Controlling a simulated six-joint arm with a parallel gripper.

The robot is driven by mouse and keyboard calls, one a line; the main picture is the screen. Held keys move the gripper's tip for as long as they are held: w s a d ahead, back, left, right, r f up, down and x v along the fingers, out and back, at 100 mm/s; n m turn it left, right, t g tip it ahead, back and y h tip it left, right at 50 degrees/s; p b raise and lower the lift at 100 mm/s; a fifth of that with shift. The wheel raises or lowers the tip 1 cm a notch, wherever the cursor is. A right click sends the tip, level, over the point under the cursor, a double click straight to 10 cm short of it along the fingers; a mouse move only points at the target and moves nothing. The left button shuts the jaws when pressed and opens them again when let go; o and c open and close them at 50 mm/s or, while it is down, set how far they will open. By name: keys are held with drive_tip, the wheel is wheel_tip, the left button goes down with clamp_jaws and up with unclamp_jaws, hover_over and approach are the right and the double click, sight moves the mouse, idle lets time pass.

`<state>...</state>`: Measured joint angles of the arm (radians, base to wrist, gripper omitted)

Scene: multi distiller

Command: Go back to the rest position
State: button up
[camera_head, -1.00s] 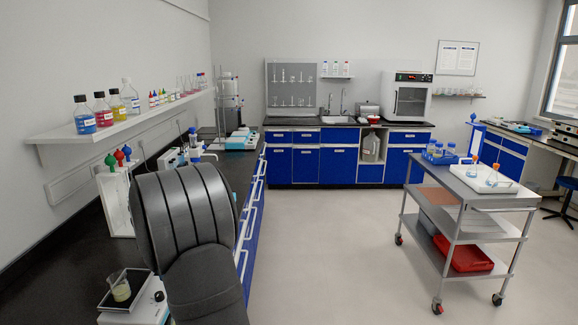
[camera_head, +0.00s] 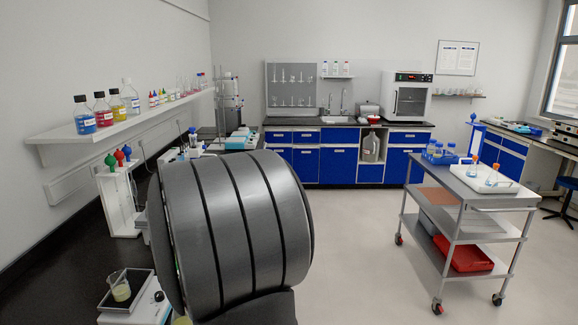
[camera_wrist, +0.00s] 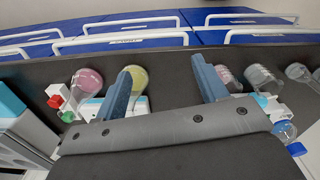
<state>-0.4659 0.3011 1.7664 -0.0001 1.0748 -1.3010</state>
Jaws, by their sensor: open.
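My gripper (camera_wrist: 163,88) shows in the wrist view with its two blue-grey fingers wide apart and nothing between them. It is above the black bench top (camera_wrist: 165,66). A flask with pink liquid (camera_wrist: 86,80) and a flask with yellow liquid (camera_wrist: 135,78) are around the left finger. Clear glassware (camera_wrist: 262,77) is beyond the right finger. In the head view my dark arm link fills the lower middle and hides much of the left bench; the gripper itself is not seen there.
A beaker with pale liquid (camera_head: 120,288) stands on a stirrer plate at lower left. A rack with coloured-top pipettes (camera_head: 120,200) stands behind it. A shelf of bottles (camera_head: 130,122) runs along the left wall. A grey trolley (camera_head: 470,182) stands at right, with clear floor (camera_head: 350,240) between.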

drive_tip(key=s+a+f, duration=0.3)
drive_tip(key=f, duration=0.1)
drive_tip(key=shift+a+f, duration=0.25)
drive_tip(key=shift+f, duration=0.05)
drive_tip(key=shift+s, duration=0.1)
idle(2.2)
